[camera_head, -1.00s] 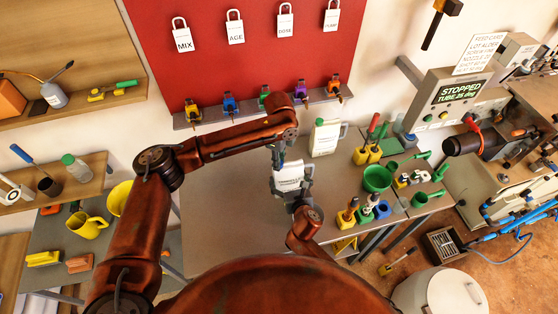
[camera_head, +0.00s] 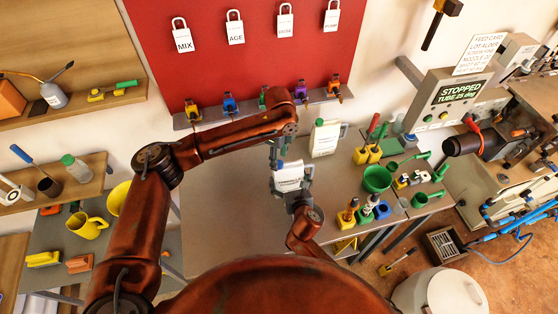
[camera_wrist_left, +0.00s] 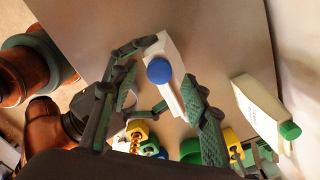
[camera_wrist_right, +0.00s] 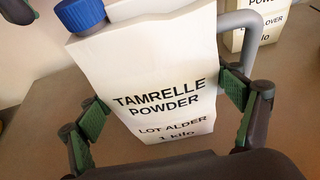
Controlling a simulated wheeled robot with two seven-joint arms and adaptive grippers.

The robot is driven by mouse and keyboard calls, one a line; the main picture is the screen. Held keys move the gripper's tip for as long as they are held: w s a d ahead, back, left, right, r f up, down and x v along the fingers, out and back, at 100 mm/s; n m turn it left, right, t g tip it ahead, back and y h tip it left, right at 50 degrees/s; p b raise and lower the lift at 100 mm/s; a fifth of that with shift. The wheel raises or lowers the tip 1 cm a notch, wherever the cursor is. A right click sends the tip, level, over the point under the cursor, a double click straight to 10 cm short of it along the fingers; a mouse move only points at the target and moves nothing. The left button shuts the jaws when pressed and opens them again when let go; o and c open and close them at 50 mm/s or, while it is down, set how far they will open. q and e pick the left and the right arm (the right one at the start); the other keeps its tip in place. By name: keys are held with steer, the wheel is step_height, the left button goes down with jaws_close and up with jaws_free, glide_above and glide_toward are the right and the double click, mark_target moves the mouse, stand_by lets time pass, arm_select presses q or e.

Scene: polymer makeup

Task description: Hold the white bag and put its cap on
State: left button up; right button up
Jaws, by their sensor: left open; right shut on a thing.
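The white bag (camera_head: 289,178) stands upright over the grey table, labelled "TAMRELLE POWDER" in the right wrist view (camera_wrist_right: 165,85). My right gripper (camera_wrist_right: 163,104) is shut on it, one green pad at each side. A blue cap (camera_wrist_right: 80,14) sits at the bag's top corner, and it also shows in the left wrist view (camera_wrist_left: 158,70). Whether it is fully seated I cannot tell. My left gripper (camera_head: 278,152) is open just above the cap. In the left wrist view its fingers stand apart on either side of the cap, with gaps.
A white jug with a green cap (camera_head: 325,138) stands behind and to the right. The table (camera_head: 222,215) is clear on the left. A red board with hanging tags is behind.

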arm_select(q)
step_height(320, 180, up, 10)
stand_by(0.3)
arm_select(e)
steer(key=o, duration=2.3)
steer(key=shift+c, duration=0.2)
steer(key=v, duration=1.2)
steer(key=shift+d+f, duration=0.1)
